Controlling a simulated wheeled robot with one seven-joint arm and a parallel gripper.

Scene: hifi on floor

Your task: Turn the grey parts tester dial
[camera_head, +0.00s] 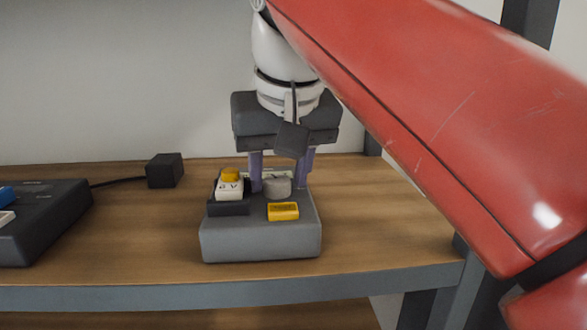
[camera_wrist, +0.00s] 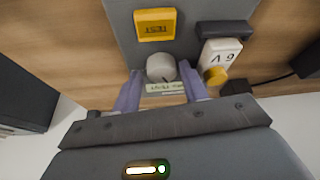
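The grey parts tester (camera_head: 262,240) stands on the wooden shelf and also shows in the wrist view (camera_wrist: 185,48). Its round grey dial (camera_head: 277,187) is on top, near the back; in the wrist view the dial (camera_wrist: 160,68) has a small pale printed label beside it. My gripper (camera_head: 280,183) points down over the back of the tester. Its two purple fingers are spread, one on each side of the dial. In the wrist view the gripper (camera_wrist: 160,77) shows gaps by the dial; I cannot tell whether either finger touches it.
A yellow TEST button (camera_head: 283,211) is in front of the dial. A white-and-yellow 9 V battery (camera_head: 230,187) sits in a dark holder to the left. A dark device (camera_head: 45,225) with a cable to a black block (camera_head: 165,171) is further left. The front-middle shelf is bare.

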